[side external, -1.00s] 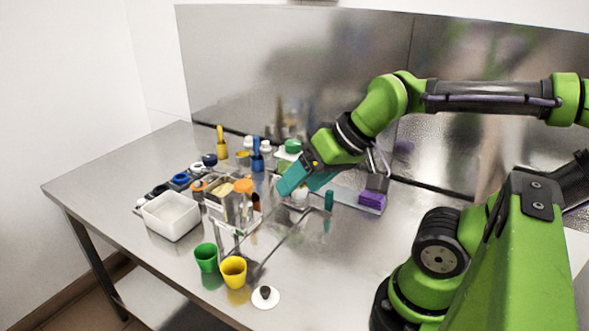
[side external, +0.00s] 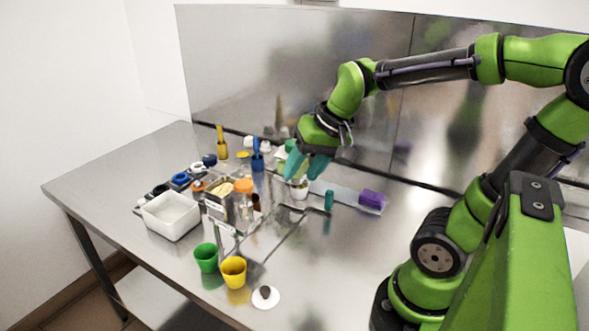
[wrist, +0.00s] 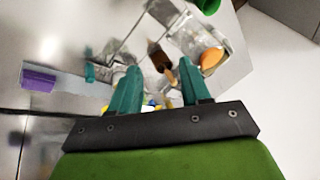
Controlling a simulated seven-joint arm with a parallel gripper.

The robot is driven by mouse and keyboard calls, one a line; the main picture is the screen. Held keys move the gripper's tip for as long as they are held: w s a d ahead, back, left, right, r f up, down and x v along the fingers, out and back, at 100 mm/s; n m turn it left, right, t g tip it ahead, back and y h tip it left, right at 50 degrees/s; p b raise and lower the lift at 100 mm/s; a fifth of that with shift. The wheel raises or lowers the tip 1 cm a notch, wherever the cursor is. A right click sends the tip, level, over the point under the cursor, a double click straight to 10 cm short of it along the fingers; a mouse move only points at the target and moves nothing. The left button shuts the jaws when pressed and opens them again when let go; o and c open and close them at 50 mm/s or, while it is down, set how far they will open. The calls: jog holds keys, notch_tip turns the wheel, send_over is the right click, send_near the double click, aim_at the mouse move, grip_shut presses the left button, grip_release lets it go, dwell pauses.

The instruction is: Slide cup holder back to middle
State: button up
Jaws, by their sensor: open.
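My gripper (side external: 302,174) points down over the middle of the steel table, with its two teal fingers apart. A small white cup-like piece (side external: 299,190) sits just below and between the fingertips in the side view; I cannot tell whether they touch it. It may be the cup holder, but I cannot tell for sure. A pale flat strip (side external: 345,196) runs right from there to a purple block (side external: 371,200). The block also shows in the wrist view (wrist: 38,80). The wrist view shows the open fingers (wrist: 157,70), with nothing clearly held.
A teal peg (side external: 328,199) stands right of the gripper. A clear holder with an orange lid (side external: 243,186) and a white tray (side external: 171,217) are left. Green (side external: 206,257) and yellow (side external: 233,271) cups stand in front. Bottles line the back.

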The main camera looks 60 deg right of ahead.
jog(key=w+d+f+m+g, duration=0.1)
jog(key=d+f+m+g, duration=0.15)
jog(key=d, duration=0.35)
jog(key=w+d+f+m+g, duration=0.1)
jog(key=w+d+m, duration=0.1)
jog(key=d+m, duration=0.35)
jog(key=m+g+h, duration=0.1)
jog(key=m+g, duration=0.1)
jog(key=m, duration=0.1)
send_over(329, 192)
jog(key=shift+t, duration=0.25)
notch_tip(329, 192, down, 16)
jog(key=shift+d+f, duration=0.1)
jog(key=shift+d, duration=0.05)
grip_shut()
